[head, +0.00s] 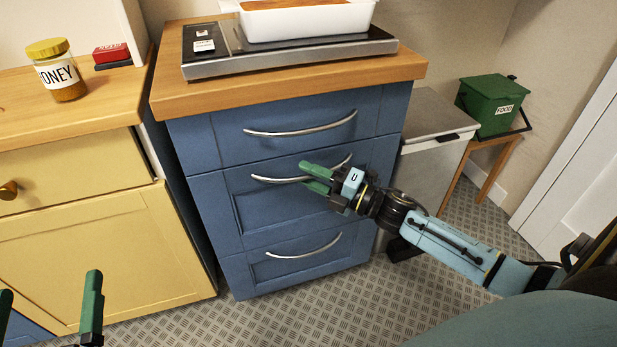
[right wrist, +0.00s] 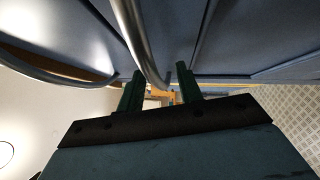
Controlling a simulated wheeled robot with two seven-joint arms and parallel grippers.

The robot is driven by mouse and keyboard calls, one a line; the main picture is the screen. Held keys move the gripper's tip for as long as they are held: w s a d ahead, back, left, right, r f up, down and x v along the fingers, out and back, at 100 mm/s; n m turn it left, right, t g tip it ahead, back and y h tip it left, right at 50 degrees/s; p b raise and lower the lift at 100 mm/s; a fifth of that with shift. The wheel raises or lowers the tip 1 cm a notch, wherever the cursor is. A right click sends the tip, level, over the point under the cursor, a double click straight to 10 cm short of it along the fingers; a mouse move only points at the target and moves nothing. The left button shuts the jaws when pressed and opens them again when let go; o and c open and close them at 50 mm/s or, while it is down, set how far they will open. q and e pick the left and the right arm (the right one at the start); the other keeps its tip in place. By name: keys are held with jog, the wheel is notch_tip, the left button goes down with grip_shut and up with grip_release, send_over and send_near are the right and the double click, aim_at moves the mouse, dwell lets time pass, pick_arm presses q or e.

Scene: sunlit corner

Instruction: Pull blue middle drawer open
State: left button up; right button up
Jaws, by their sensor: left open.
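The blue middle drawer (head: 280,211) is shut, flush in a blue cabinet between an upper and a lower drawer. Its curved metal handle (head: 275,180) is partly hidden behind my right gripper (head: 312,177). The green fingers of that gripper are apart at the handle. In the right wrist view a metal bar (right wrist: 142,45) reaches down between the fingertips of my right gripper (right wrist: 160,80), with a gap beside it. I cannot tell whether a finger touches it. My left gripper (head: 49,284) is open and empty at the lower left, away from the blue cabinet.
The upper drawer (head: 290,118) and lower drawer (head: 300,258) are shut. A yellow cabinet (head: 100,245) stands left, a grey bin (head: 430,160) right. Patterned floor (head: 330,310) in front is clear.

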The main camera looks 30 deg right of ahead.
jog(key=shift+w+a, duration=0.15)
jog(key=shift+w, duration=0.15)
grip_shut()
jog(key=shift+s+a, duration=0.1)
